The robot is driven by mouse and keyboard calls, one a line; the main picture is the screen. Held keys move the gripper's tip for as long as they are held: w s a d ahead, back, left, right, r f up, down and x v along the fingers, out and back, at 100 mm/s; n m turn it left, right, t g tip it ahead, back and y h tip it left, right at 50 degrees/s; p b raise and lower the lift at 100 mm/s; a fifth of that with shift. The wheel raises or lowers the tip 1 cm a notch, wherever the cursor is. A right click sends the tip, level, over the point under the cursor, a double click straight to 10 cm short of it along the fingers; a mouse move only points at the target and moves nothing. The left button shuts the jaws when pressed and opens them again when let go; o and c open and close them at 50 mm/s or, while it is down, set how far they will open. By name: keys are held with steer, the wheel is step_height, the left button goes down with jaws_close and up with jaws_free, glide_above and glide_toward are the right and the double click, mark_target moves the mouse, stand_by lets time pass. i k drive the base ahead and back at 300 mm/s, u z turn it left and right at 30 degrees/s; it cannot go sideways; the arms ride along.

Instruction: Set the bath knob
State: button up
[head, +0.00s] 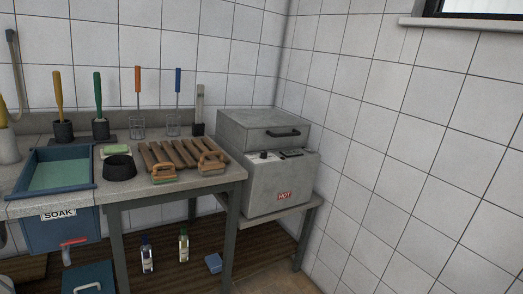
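A grey box-shaped bath (262,190) with a red HOT label stands on a low stand in the corner, right of the counter. A small dark knob (263,155) sits on the pale panel on its upper front. The knob is too small for me to tell its setting. A dark display or switch strip (291,153) is right of the knob. The bath's lid (262,127) with a black handle is down. My gripper is not in view.
The counter left of the bath holds a blue SOAK basin (52,193), a black bowl (120,168), a wooden slatted rack (182,155) and brushes. Upright-handled tools stand behind. Bottles (146,255) and a blue block stand on the lower shelf. A tiled wall is close on the right.

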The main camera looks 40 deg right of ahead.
mark_target(263, 155)
steer(key=z, duration=0.1)
steer(key=i, duration=1.25)
steer(key=z, duration=1.05)
steer(key=i, duration=0.8)
steer(key=z, duration=0.65)
steer(key=k, duration=0.8)
steer(key=z, duration=0.15)
steer(key=i, duration=0.85)
steer(key=u, duration=0.1)
